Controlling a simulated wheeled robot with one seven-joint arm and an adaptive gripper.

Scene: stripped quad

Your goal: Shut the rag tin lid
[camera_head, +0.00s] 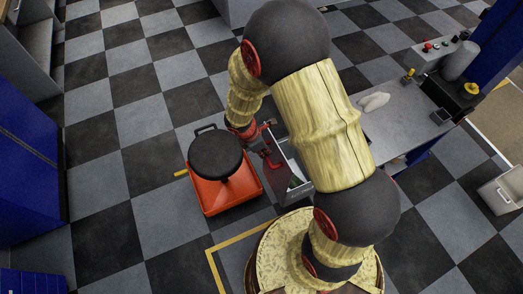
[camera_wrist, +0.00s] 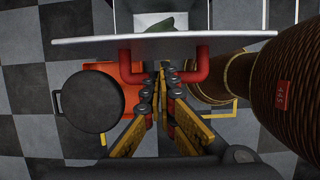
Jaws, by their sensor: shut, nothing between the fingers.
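I cannot make out a rag tin or its lid for certain. In the wrist view a wide pale panel (camera_wrist: 90,43) with a red handle (camera_wrist: 204,62) crosses the top. Behind it is an open, drawer-like box holding a dark green thing (camera_wrist: 178,24). In the head view the box (camera_head: 297,190) stands out beside the grey bench. My gripper (camera_wrist: 161,72) is shut and empty, its fingertips between the handle's two arms, close to the panel. I cannot tell whether they touch it. In the head view my arm hides part of the box.
The grey bench (camera_head: 391,137) on the right carries white gloves (camera_head: 374,102) and small items. A blue cabinet (camera_head: 28,175) stands far left. Checkered floor is clear between.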

